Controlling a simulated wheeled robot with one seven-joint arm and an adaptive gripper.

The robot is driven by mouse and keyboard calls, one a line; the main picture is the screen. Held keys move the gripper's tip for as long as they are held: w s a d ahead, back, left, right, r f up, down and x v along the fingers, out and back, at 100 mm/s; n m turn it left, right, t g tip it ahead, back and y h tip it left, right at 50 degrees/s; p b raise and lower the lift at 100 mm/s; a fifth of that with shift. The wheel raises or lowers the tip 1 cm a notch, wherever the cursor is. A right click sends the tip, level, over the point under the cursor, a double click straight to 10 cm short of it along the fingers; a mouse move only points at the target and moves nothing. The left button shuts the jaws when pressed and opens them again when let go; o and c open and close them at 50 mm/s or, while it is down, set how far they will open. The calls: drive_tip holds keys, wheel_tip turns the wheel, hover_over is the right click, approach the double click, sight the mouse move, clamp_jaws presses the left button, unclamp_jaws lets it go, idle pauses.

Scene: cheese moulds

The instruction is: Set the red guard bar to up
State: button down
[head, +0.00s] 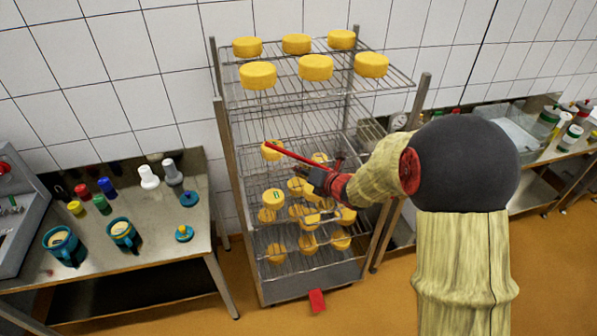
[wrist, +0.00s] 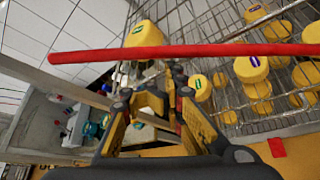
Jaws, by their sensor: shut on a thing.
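The red guard bar (head: 290,157) runs across the front of the wire rack in the head view, rising to the left from my gripper. In the wrist view the bar (wrist: 240,51) spans nearly the whole width, close to level in that picture. My gripper (head: 320,178) is at the bar's right visible part, in front of the rack's middle.
The rack's shelves hold several yellow cheeses, with a top row (head: 316,67) and more below. A steel table (head: 150,236) with teal moulds and bottles stands left. A red block (head: 317,300) shows at the rack's foot. A counter with bottles stands right.

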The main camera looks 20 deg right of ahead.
drive_tip(key=d+r+m+t+y+p, duration=0.1)
drive_tip(key=d+r+m+y+p, duration=0.15)
drive_tip(key=d+r+p, duration=1)
drive_tip(key=d+r+m+b, duration=0.1)
drive_tip(key=d+r, duration=0.3)
drive_tip(key=d, duration=0.8)
drive_tip(key=d+r+m+t+y+b, duration=0.1)
drive_tip(key=d+r+m, duration=0.2)
drive_tip(key=d, duration=0.8)
wheel_tip(320, 180, up, 2)
drive_tip(key=shift+d+r+t+b, duration=0.25)
drive_tip(key=shift+d+t+b, duration=0.05)
drive_tip(key=shift+d, duration=0.1)
drive_tip(key=shift+y, duration=0.25)
